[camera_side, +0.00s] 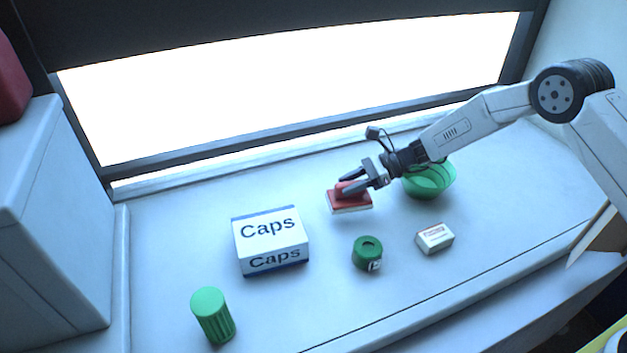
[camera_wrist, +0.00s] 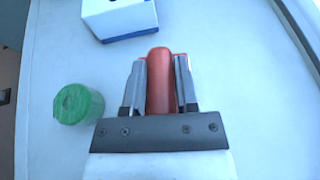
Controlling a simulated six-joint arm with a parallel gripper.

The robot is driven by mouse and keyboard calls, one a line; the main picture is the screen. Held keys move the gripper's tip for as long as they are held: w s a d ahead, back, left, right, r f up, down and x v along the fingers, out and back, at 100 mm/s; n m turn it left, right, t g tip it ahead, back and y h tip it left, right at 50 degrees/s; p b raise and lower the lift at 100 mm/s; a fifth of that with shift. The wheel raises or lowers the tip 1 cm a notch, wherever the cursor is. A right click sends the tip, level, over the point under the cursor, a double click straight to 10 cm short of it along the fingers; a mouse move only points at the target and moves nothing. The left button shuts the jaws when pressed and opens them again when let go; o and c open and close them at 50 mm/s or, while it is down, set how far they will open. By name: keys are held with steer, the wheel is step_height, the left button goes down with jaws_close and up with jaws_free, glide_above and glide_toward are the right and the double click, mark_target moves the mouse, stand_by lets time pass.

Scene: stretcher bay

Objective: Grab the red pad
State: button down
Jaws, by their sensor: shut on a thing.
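The red pad (camera_side: 336,203) has a red top with a raised red grip and a pale lower edge. In the side view it is near the middle of the counter, close to the window. My gripper (camera_side: 347,188) is shut on the raised red grip, one finger on each side. In the wrist view the red grip (camera_wrist: 159,80) lies between the two fingers of my gripper (camera_wrist: 160,82). Most of the pad's base is hidden there. I cannot tell whether the pad touches the counter.
A white Caps box (camera_side: 270,240) stands left of the pad. A green bowl (camera_side: 430,182) is behind my gripper to the right. A green tape roll (camera_side: 367,254), a small white box (camera_side: 435,238) and a green ribbed cylinder (camera_side: 212,316) stand in front. The counter (camera_side: 170,240) is bare at left.

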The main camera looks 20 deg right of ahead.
steer(key=s+d+r, duration=0.3)
steer(key=s+r, duration=0.6)
steer(key=s, duration=0.4)
steer(key=shift+d, duration=0.2)
steer(key=shift+r, duration=0.1)
steer(key=shift+a, duration=0.15)
